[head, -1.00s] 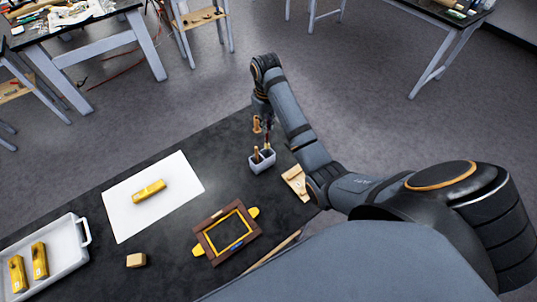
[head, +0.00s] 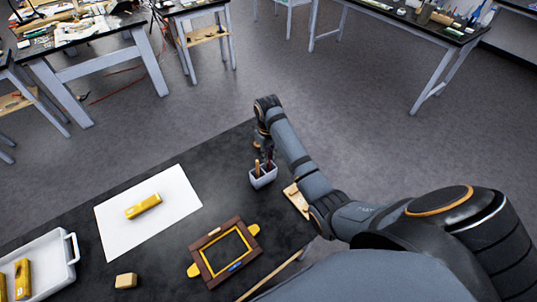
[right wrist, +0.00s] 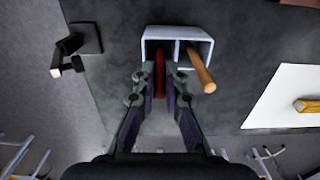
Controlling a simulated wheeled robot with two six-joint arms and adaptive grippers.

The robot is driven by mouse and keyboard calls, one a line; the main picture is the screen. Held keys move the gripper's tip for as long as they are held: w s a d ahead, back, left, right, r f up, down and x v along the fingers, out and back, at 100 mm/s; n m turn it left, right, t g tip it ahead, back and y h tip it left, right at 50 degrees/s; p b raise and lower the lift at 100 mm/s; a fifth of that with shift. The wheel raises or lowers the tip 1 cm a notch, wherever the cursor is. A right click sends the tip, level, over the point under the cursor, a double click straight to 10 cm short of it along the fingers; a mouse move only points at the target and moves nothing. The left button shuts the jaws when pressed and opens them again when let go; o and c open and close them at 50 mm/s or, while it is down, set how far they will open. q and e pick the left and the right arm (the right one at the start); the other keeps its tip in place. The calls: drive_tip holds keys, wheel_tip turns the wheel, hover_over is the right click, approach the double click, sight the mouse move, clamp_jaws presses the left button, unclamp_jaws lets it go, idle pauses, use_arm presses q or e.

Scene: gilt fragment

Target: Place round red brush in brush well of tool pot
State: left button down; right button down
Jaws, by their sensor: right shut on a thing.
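The tool pot (head: 262,182) is a small light grey two-compartment box on the black table, left of my right forearm. In the right wrist view the pot (right wrist: 208,36) has a divider, and a wooden-handled tool (right wrist: 203,75) stands tilted in its right compartment. My right gripper (right wrist: 159,78) is shut on the red brush (right wrist: 159,72), whose far end is at or inside the left compartment. How deep it reaches is hidden. In the head view my right gripper (head: 267,150) is just above the pot. My left gripper is not in view.
A wooden frame (head: 209,271) with yellow tabs lies in front of the pot. A yellow block (head: 143,206) lies on a white sheet (head: 180,188). A white tray (head: 45,250) holds yellow blocks. A small tan block (head: 126,281) and a wooden piece (head: 296,198) lie nearby.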

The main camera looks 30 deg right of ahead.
drive_tip(key=c, duration=1.4)
unclamp_jaws()
drive_tip(key=shift+f, duration=0.1)
